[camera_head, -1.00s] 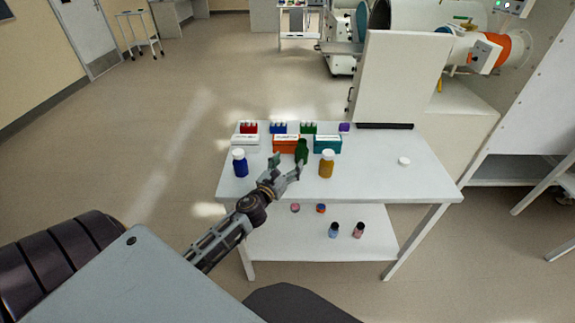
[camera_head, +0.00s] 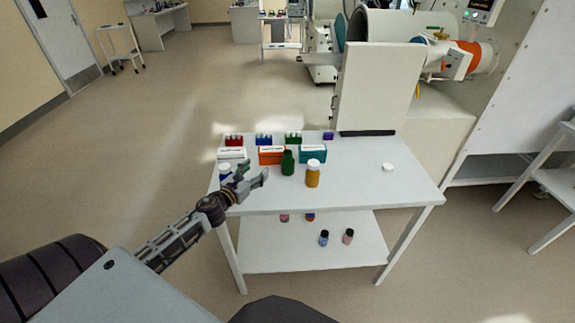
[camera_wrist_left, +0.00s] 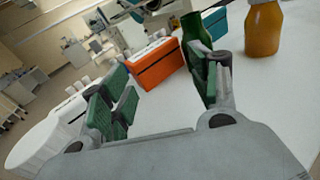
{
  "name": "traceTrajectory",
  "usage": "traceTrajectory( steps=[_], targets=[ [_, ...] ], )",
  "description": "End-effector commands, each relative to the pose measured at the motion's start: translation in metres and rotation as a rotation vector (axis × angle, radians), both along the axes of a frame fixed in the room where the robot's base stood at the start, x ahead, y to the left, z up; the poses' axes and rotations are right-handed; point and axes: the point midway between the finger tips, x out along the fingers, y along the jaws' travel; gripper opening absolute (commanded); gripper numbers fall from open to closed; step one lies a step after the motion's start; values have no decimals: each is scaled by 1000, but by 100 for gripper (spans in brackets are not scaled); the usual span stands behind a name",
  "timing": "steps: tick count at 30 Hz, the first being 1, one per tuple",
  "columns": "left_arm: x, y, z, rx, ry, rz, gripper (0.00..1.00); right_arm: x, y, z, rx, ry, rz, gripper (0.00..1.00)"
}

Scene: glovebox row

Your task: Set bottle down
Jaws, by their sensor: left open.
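The green bottle (camera_head: 288,163) stands upright on the white table (camera_head: 345,188), in front of the orange and teal boxes. My left gripper (camera_head: 256,174) is open and empty, to the left of the green bottle and apart from it in the head view. In the left wrist view, the spread green-padded fingers of the gripper (camera_wrist_left: 160,90) have nothing between them. There the green bottle (camera_wrist_left: 194,32) shows beyond the right finger, which hides part of it. My right gripper is not in view.
An amber bottle (camera_head: 313,175) stands right of the green one. An orange box (camera_head: 271,156) and a teal box (camera_head: 313,155) stand behind. The table's right front is clear.

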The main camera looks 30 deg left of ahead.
Motion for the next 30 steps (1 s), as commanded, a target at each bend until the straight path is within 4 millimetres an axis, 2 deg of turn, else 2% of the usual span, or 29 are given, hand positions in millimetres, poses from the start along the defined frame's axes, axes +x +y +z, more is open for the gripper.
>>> traceTrajectory(
  steps=[3,9,15,30],
  targets=[
    [1,1,3,-36,-7,-53,61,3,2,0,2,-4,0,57],
    [-1,-17,8,-111,-35,-154,61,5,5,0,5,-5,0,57],
    [-4,-31,15,-113,-63,-220,61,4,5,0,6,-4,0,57],
    [-2,-32,15,-102,-66,-224,61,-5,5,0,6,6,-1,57]
  ],
)
